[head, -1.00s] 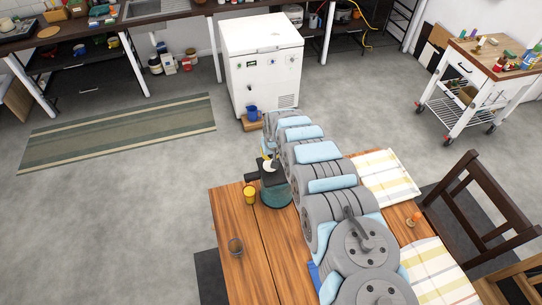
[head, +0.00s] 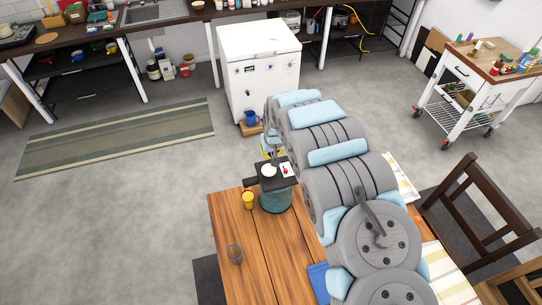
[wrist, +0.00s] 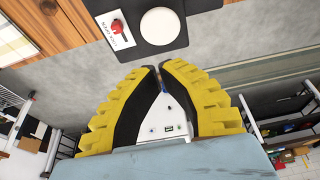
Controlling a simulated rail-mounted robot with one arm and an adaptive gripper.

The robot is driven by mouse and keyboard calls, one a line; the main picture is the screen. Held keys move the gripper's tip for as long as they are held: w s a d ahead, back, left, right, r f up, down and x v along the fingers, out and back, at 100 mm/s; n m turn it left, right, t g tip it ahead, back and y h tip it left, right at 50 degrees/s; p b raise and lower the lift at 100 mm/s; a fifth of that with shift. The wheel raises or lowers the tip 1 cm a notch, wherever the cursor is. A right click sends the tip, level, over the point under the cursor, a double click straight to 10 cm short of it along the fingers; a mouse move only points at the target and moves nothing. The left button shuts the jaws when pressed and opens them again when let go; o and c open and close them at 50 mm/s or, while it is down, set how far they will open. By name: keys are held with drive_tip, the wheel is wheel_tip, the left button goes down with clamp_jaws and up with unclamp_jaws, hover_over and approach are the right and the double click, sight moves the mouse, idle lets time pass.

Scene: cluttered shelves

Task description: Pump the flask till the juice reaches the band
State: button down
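The flask (head: 276,199) is a teal body with a black top, standing near the far end of the wooden table. Its round white pump button (head: 268,171) shows on the top, beside a white card with a red spot (head: 285,169). The wrist view also shows the button (wrist: 160,26) and card (wrist: 118,30). A small yellow cup (head: 249,201) stands left of the flask; its level and any band are too small to tell. My gripper (wrist: 158,67) has yellow-backed fingers with tips almost together and nothing between them. It is apart from the button, past the flask's far side.
A clear glass (head: 235,254) stands near the table's left edge. A blue cloth (head: 319,279) lies partly under my arm. Striped placemats (head: 452,276) and chairs (head: 465,210) are at right. A white chest freezer (head: 262,70) stands beyond the table, with a blue cup (head: 252,117) before it.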

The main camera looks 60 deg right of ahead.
drive_tip(key=shift+v, duration=0.95)
drive_tip(key=shift+w, duration=0.1)
